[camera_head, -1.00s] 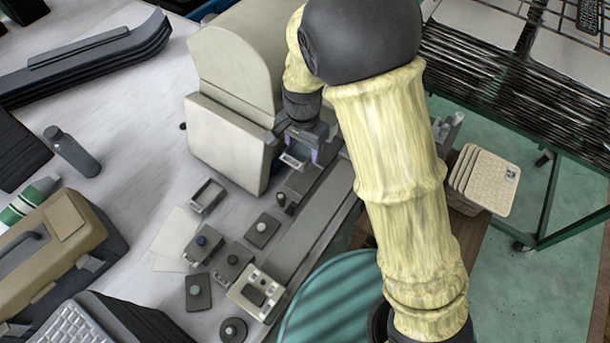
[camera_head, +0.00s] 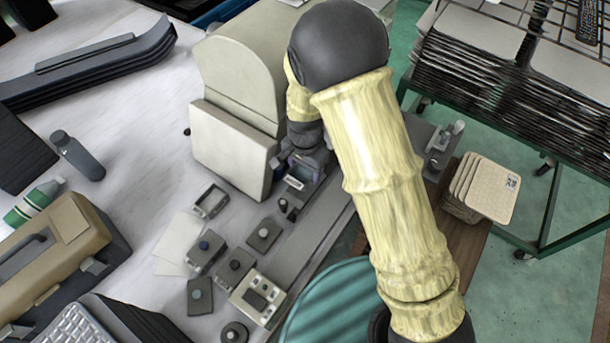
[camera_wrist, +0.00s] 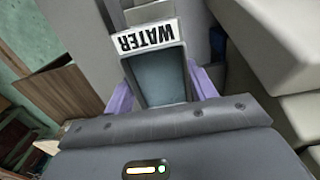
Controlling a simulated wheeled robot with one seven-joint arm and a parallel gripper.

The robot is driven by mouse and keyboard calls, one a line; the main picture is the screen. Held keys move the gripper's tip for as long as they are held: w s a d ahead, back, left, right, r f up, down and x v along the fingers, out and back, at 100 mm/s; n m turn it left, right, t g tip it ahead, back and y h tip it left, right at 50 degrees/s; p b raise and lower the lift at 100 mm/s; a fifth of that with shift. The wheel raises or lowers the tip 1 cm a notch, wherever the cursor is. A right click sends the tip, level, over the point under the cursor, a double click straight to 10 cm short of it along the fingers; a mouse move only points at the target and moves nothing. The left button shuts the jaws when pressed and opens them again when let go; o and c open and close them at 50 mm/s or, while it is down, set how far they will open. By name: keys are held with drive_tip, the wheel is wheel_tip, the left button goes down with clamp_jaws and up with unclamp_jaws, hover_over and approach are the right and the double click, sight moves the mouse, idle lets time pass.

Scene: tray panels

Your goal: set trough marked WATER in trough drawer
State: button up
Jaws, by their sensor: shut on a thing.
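The trough marked WATER (camera_wrist: 158,75) is a small grey open box with a white label, which reads upside down in the wrist view. My gripper (camera_wrist: 160,84) is shut on it, with a purple finger on each side. In the head view the trough (camera_head: 294,182) shows small below my wrist, in front of the beige machine (camera_head: 232,150). My gripper (camera_head: 304,170) is partly hidden by the arm there. Whether the trough touches the surface below cannot be told. I cannot make out the trough drawer for certain.
A grey open frame (camera_head: 211,201) and several small dark blocks (camera_head: 235,265) stand on the bench to the left and front. A long grey rail (camera_head: 305,235) runs below my gripper. A stack of cream plates (camera_head: 485,190) is at right. The machine's wall is close by.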

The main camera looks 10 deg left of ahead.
sight(305, 176)
drive_tip(key=shift+f, duration=1.8)
drive_tip(key=shift+f, duration=0.15)
drive_tip(key=o, duration=1.2)
drive_tip(key=shift+c, duration=0.2)
drive_tip(key=shift+p, duration=0.3)
wheel_tip(305, 176, up, 12)
drive_tip(key=b, duration=0.1)
drive_tip(key=shift+b, duration=0.4)
